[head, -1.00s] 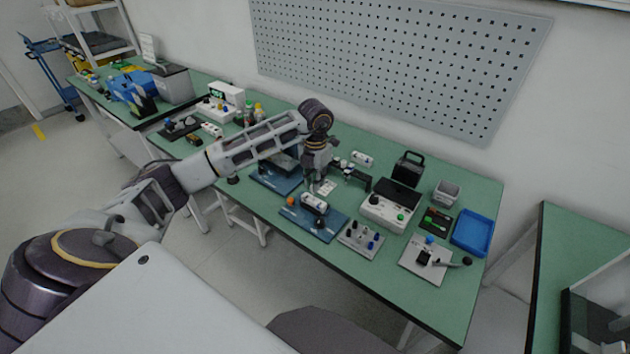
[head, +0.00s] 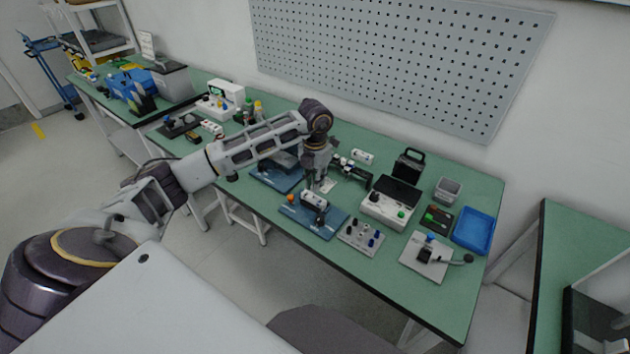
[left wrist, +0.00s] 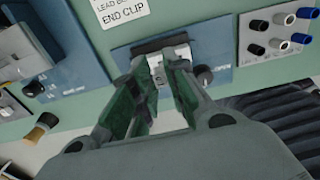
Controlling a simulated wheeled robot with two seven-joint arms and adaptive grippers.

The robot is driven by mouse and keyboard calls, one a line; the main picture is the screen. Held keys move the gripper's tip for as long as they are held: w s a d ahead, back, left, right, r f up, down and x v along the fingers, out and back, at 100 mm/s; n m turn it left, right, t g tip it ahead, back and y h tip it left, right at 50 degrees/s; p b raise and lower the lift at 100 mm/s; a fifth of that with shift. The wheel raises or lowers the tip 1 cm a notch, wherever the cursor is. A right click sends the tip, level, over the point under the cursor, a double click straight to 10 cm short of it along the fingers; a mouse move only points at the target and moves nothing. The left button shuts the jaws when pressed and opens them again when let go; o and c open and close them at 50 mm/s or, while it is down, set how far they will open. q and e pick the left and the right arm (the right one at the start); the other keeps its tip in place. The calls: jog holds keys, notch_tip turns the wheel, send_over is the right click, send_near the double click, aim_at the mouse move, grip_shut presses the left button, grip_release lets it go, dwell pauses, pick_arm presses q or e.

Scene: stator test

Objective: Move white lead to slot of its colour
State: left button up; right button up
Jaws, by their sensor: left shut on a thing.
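My left gripper (head: 318,187) is over the near blue fixture plate (head: 325,227), beside a white and dark cylindrical part (head: 314,200). In the left wrist view its fingers (left wrist: 158,78) are close together on a small pale piece (left wrist: 157,67) at the plate's dark block. The fingers hide most of this piece, and I cannot tell for sure that it is the white lead. A pale board (head: 358,240) with black, white and blue posts stands right of the plate. In the left wrist view a white post (left wrist: 277,20) sits between black and blue ones. My right gripper is not in view.
A printed label (left wrist: 121,10) lies behind the fixture. A second blue plate (head: 275,180) is to the left. A white tester (head: 388,211), a blue tray (head: 473,231) and a grey bin (head: 447,190) stand to the right on the green bench (head: 440,305).

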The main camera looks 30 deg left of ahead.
pick_arm(q)
jog(key=shift+f+b, duration=0.3)
jog(key=shift+f, duration=0.25)
jog(key=o, duration=0.9)
jog(key=shift+c, duration=0.2)
notch_tip(320, 180, up, 12)
dwell(0.4)
dwell(0.7)
